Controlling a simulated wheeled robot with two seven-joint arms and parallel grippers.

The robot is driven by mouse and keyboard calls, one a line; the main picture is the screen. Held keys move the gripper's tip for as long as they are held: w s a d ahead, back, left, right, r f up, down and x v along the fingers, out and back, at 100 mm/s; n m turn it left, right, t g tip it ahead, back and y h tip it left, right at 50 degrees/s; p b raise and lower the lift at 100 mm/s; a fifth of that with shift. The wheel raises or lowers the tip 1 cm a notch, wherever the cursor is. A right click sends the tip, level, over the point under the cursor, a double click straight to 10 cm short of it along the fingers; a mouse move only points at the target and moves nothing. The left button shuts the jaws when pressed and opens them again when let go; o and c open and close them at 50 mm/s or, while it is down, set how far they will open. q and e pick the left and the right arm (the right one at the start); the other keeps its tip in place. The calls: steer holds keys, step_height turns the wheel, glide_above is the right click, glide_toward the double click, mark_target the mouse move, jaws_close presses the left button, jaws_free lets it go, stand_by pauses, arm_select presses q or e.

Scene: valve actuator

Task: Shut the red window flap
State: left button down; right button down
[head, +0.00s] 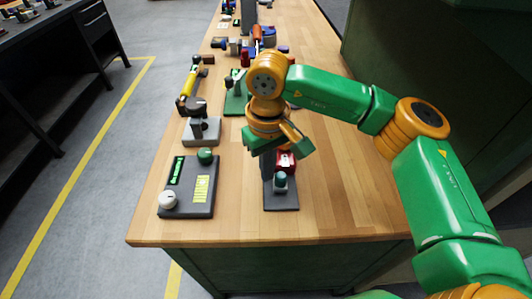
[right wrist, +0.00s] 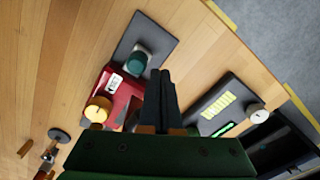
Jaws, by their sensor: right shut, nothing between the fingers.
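A red housing (head: 286,161) with a white label sits on a dark base plate (head: 282,202) near the table's front edge. It also shows in the right wrist view (right wrist: 122,101), with a teal knob (right wrist: 136,62) and a yellow knob (right wrist: 98,109) by it. I cannot tell which part of the red piece is the flap, or how far it stands open. My right gripper (head: 266,172) is shut and empty, pointing down just left of the red housing. Its closed fingers (right wrist: 160,76) hide part of the housing's side in the wrist view. My left gripper is not in view.
A grey control box (head: 188,188) with a white and a green knob stands to the left. Behind it are a grey lever block (head: 201,132) and a yellow-handled device (head: 189,84). The table (head: 340,195) is clear at the right.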

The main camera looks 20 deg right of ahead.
steer(key=shift+r, duration=0.1)
step_height(320, 180, up, 7)
steer(key=p, duration=0.5)
steer(key=shift+p, duration=0.3)
